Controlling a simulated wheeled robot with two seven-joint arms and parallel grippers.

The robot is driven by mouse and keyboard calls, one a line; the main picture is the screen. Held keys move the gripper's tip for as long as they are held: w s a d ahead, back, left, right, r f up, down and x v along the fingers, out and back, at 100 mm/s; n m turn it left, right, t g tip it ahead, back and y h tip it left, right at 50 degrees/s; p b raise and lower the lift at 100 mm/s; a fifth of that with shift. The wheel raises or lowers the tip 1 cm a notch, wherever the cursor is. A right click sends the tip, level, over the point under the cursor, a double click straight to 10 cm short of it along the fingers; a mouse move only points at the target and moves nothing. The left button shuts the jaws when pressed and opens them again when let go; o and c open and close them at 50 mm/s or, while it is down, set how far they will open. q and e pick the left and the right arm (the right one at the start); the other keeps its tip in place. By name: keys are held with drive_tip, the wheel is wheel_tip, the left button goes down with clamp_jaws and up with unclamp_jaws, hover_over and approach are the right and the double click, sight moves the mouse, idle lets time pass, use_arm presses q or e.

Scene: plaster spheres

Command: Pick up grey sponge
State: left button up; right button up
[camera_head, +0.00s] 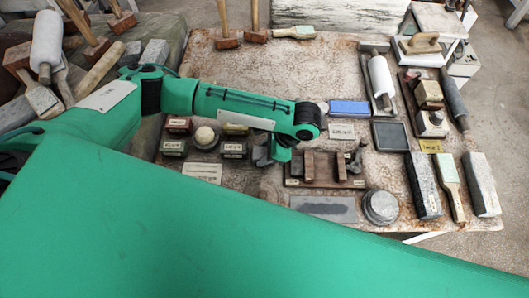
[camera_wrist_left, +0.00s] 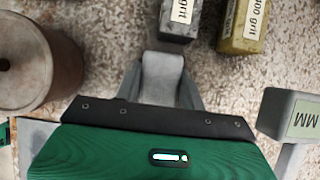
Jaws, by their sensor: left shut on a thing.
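My left gripper (camera_head: 268,154) is over the middle of the table in the head view. In the left wrist view its two grey fingers stand on either side of a light grey, rounded piece, which I take to be the grey sponge (camera_wrist_left: 162,78). The fingers are shut on it. Its lower part is hidden behind the gripper's dark and green body. In the head view the sponge is too small and covered to make out clearly. My right gripper is not in view.
Small labelled grit blocks (camera_wrist_left: 180,18) (camera_wrist_left: 245,25) lie just beyond the gripper. A round grey object (camera_wrist_left: 35,62) stands to the left. A wooden rack (camera_head: 322,168) is right of the gripper. A blue block (camera_head: 349,107) and a dark tray (camera_head: 390,135) lie farther right.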

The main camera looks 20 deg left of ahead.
sight(265, 152)
use_arm(q)
drive_tip(key=shift+r, duration=0.2)
wheel_tip(265, 152, up, 20)
drive_tip(key=shift+f, duration=0.15)
idle(0.5)
drive_tip(key=shift+o, duration=1.4)
drive_tip(key=shift+c, duration=1.1)
drive_tip(key=shift+d+f, duration=0.1)
